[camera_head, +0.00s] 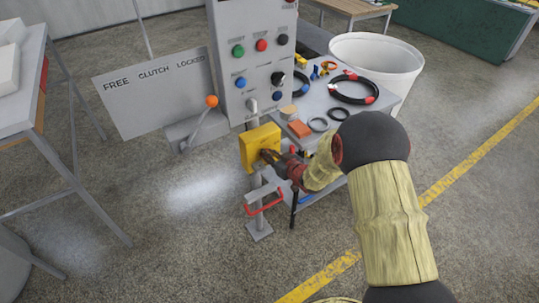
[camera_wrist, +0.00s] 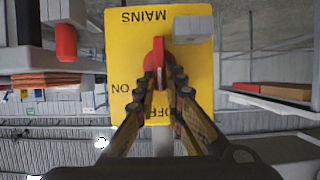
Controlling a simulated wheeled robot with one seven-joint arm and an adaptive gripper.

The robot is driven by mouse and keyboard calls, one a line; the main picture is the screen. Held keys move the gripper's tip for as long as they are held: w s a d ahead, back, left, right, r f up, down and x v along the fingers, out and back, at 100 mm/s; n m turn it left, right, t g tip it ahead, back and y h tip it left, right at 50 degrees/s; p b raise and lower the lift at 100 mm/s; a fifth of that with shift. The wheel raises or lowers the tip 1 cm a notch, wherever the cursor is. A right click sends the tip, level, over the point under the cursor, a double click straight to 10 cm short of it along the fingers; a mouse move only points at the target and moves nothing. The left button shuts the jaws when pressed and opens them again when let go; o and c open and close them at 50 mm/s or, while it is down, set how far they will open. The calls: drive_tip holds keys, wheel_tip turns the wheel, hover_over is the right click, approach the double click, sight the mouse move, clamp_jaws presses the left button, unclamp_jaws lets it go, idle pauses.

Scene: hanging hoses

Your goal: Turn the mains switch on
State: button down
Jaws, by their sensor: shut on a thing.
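The yellow mains switch box (camera_head: 257,142) is on a grey post below the control panel. In the wrist view its yellow face (camera_wrist: 130,55) fills the middle, with the words MAINS, ON and OFF upside down. The red switch handle (camera_wrist: 158,50) stands out from the face and points down the picture towards the OFF label, which the fingers partly cover. The ON label is to the left. My gripper (camera_wrist: 160,77) is shut on the red handle, one finger on each side; in the head view it shows at the box front (camera_head: 268,155).
The control panel (camera_head: 260,20) with several knobs rises behind the box. An orange-knobbed lever (camera_head: 211,102) and a FREE/CLUTCH/LOCKED sign (camera_head: 150,95) are to the left. A table with hoses (camera_head: 353,90) is close on the right. A red handle (camera_head: 264,204) is below.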

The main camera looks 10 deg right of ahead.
drive_tip(key=shift+p, duration=0.4)
drive_tip(key=shift+w+d+f+m+g+y+p, duration=0.1)
drive_tip(key=shift+d+m+y+p, duration=0.2)
drive_tip(key=shift+m+y+p, duration=0.65)
drive_tip(key=shift+w+d+f+m+g+y+p, duration=0.15)
drive_tip(key=shift+d+m+y+p, duration=0.2)
drive_tip(key=shift+m+p, duration=1.1)
drive_tip(key=shift+w+d+f+m+g+y+p, duration=0.2)
drive_tip(key=shift+m+y+p, duration=0.45)
drive_tip(key=shift+p, duration=1.1)
drive_tip(key=shift+s, duration=0.15)
drive_tip(key=c, duration=1.9)
unclamp_jaws()
drive_tip(key=shift+d+r, duration=0.1)
